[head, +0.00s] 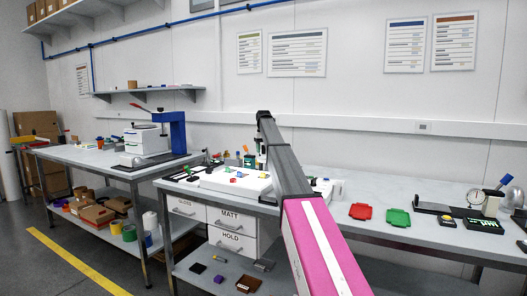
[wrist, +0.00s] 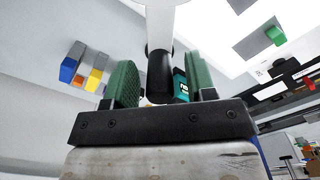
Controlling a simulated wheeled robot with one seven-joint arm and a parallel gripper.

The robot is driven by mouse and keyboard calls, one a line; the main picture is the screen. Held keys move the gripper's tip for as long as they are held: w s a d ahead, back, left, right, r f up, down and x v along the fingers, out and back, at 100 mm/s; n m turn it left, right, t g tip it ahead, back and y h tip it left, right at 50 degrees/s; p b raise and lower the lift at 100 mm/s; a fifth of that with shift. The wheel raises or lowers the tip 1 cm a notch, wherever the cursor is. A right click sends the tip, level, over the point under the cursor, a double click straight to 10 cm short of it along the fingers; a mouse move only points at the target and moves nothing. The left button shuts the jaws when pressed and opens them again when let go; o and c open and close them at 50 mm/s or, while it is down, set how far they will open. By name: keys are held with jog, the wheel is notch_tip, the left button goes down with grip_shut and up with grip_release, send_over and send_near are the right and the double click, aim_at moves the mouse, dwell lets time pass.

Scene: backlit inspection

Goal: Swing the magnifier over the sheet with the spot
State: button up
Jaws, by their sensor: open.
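My gripper (wrist: 162,80) is open in the wrist view, with a green pad on each side. A black cylindrical grip (wrist: 160,75) under a white part (wrist: 160,22) stands between the pads, with a gap at the left; it may belong to the magnifier, but no lens is recognisable. A teal piece (wrist: 180,86) shows beside it, near the right pad. A bright white panel (wrist: 219,45) carries a grey sheet (wrist: 256,40); I cannot make out a spot.
Several small coloured pieces lie on the panel. On the grey bench (head: 372,188) to the right are a red tray (head: 360,212) and a green tray (head: 398,218). A blue press (head: 177,133) stands on the left bench. Bare bench lies behind the trays.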

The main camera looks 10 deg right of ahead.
notch_tip(320, 180, up, 10)
jog(key=shift+r, duration=0.25)
dwell(0.3)
